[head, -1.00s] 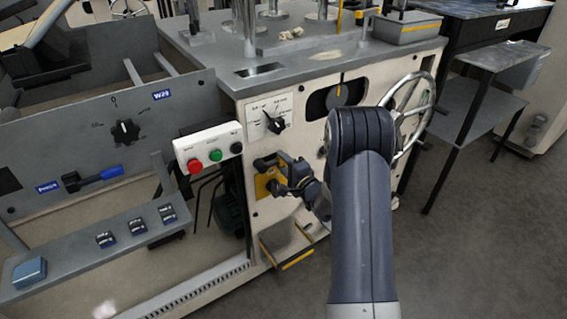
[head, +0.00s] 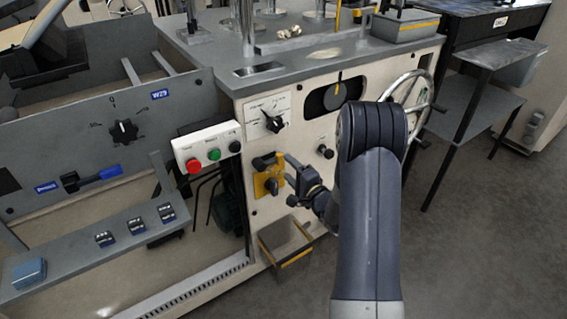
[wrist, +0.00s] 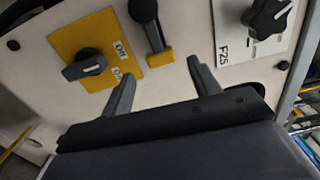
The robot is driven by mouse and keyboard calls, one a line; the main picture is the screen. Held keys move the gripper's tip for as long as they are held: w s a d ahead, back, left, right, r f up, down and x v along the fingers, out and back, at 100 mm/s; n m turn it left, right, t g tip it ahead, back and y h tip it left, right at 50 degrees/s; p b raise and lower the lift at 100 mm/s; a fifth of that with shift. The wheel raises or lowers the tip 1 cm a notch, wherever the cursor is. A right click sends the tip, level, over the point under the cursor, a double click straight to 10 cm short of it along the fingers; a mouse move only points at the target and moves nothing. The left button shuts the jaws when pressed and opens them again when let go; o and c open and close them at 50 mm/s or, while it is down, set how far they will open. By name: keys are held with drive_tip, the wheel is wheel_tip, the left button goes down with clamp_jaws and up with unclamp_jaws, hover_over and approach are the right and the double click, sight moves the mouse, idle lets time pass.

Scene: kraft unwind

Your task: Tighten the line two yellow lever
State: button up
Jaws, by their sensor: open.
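A short dark lever with a yellow end (wrist: 160,55) is on the cream machine panel in the wrist view. In the head view it shows at the top of the yellow plate (head: 262,162). The yellow plate (wrist: 98,48) beside it bears a dark rotary switch (wrist: 84,66) and On/Off labels. My gripper (wrist: 162,69) is open and empty, its fingers pointing at the panel. The lever's yellow end lies just beyond the gap between the fingertips in the wrist view. In the head view my gripper (head: 291,168) is right of the plate, apart from it.
A black dial (head: 271,122) sits on a white scale above. A button box (head: 207,150) with red, green and black buttons is to the left. A black knob (head: 325,152) and a handwheel (head: 412,105) are to the right. An open bin (head: 287,246) juts out below.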

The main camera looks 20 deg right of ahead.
sight(281, 158)
drive_tip(key=v, duration=0.6)
drive_tip(key=x, duration=1)
drive_tip(key=shift+w+a+b, duration=0.15)
drive_tip(key=shift+w+b, duration=0.15)
drive_tip(key=shift+b, duration=0.05)
drive_tip(key=p+v, duration=0.1)
drive_tip(key=v, duration=0.9)
drive_tip(key=b+x, duration=0.1)
drive_tip(key=x, duration=0.9)
drive_tip(key=shift+w+a, duration=0.1)
drive_tip(key=shift+w, duration=0.1)
drive_tip(key=shift+s+r+n, duration=0.15)
drive_tip(key=shift+r+n, duration=0.5)
drive_tip(key=shift+n, duration=0.55)
